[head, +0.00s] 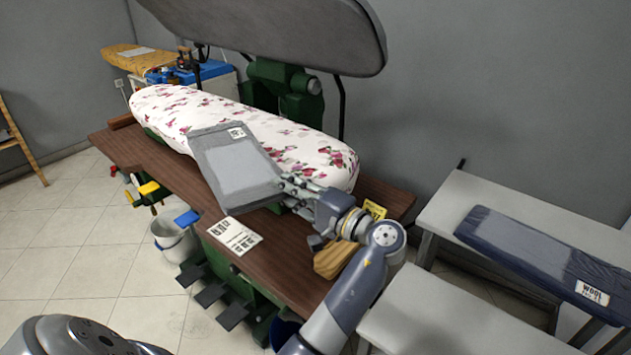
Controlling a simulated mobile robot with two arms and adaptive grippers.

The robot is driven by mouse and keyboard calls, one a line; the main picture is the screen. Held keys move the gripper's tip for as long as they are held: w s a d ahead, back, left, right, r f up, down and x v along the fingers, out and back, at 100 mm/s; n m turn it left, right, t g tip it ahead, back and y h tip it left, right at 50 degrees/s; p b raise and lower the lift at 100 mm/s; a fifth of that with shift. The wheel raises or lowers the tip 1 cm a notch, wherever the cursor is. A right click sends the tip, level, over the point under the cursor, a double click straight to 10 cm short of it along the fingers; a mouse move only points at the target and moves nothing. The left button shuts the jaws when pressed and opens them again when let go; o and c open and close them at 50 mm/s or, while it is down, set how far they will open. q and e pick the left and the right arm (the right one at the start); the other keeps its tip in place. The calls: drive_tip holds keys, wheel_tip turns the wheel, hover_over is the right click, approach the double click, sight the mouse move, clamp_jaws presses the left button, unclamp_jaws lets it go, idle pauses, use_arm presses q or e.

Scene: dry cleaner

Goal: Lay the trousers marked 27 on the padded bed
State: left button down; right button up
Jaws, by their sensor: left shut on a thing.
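A grey folded garment (233,172), flat and with a small white tag, is at the front edge of the padded bed (165,110), which has a white cover with pink flowers. Its upper part overlaps the bed in the picture, and its lower part sticks out over the brown wooden table. I cannot tell whether it touches the bed. The number on its tag is too small to read. My left gripper (292,188) is shut on the garment's right edge, and its fingertips are partly hidden. My right gripper is not in view.
The raised grey press head (290,30) hangs above the bed. A printed card (235,235) lies on the brown table (290,262). A dark blue padded piece labelled WOOL (530,255) rests on a grey table (500,205) at right. A bucket (174,238) stands on the floor.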

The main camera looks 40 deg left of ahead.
use_arm(q)
drive_tip(key=w+d+f+p, duration=0.1)
drive_tip(key=w+f, duration=0.3)
drive_tip(key=w, duration=0.6)
drive_tip(key=shift+d+f, duration=0.15)
drive_tip(key=shift+d, duration=0.05)
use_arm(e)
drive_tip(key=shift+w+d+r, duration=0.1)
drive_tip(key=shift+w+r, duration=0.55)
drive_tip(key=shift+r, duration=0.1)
use_arm(q)
drive_tip(key=shift+s+f, duration=0.1)
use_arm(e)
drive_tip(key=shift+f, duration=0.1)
use_arm(q)
drive_tip(key=c, duration=1.8)
unclamp_jaws()
drive_tip(key=shift+f, duration=0.15)
drive_tip(key=shift+o, duration=1.4)
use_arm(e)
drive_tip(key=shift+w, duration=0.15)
